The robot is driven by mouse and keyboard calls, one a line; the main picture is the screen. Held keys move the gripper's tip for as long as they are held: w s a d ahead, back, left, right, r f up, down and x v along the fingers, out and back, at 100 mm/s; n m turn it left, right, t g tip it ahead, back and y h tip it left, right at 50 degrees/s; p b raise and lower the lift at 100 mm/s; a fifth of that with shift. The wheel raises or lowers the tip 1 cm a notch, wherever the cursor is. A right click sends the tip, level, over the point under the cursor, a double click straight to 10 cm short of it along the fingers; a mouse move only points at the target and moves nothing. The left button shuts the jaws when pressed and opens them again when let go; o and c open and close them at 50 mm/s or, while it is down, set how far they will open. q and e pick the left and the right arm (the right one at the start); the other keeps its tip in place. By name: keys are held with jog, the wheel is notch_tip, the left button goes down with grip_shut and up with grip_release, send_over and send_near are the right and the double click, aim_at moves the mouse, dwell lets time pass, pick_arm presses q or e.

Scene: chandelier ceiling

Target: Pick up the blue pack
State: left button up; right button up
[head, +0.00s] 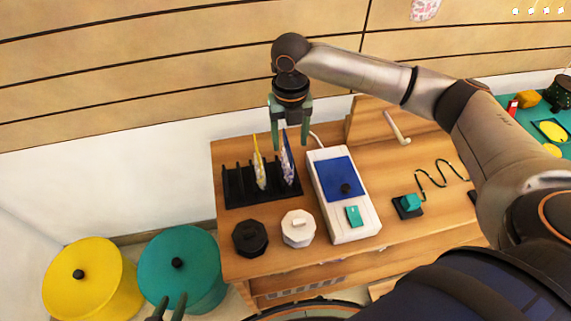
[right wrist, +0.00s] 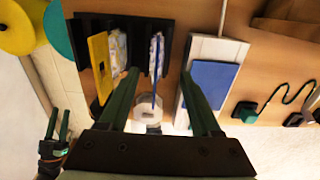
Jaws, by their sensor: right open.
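The blue pack (head: 287,165) stands upright in a slot near the right end of a black rack (head: 234,190). In the right wrist view the blue pack (right wrist: 156,65) shows edge-on, with a whitish face. A yellow pack (head: 259,165) stands to its left in the same rack and also shows in the right wrist view (right wrist: 99,62). My right gripper (head: 291,146) is open above the blue pack, its fingers to either side of the pack's top; contact cannot be told. My left gripper (head: 169,307) is open and empty at the bottom edge, away from the rack.
A white device with a blue panel (head: 338,180) stands close right of the rack. Black (head: 250,238) and white (head: 298,229) lidded pots stand in front. A teal plug (head: 409,203) and cable lie further right. Yellow (head: 90,282) and teal (head: 182,270) bins stand left of the table.

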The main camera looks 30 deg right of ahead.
aim_at(287, 153)
notch_tip(287, 153, down, 3)
jog(key=shift+f+b, duration=0.15)
jog(key=shift+b, duration=0.15)
jog(key=f, duration=0.1)
jog(key=f+b, duration=0.1)
jog(key=f, duration=0.2)
jog(key=shift+w+a+f, duration=0.2)
jog(key=shift+w+f, duration=0.05)
jog(key=shift+f, duration=0.15)
grip_shut()
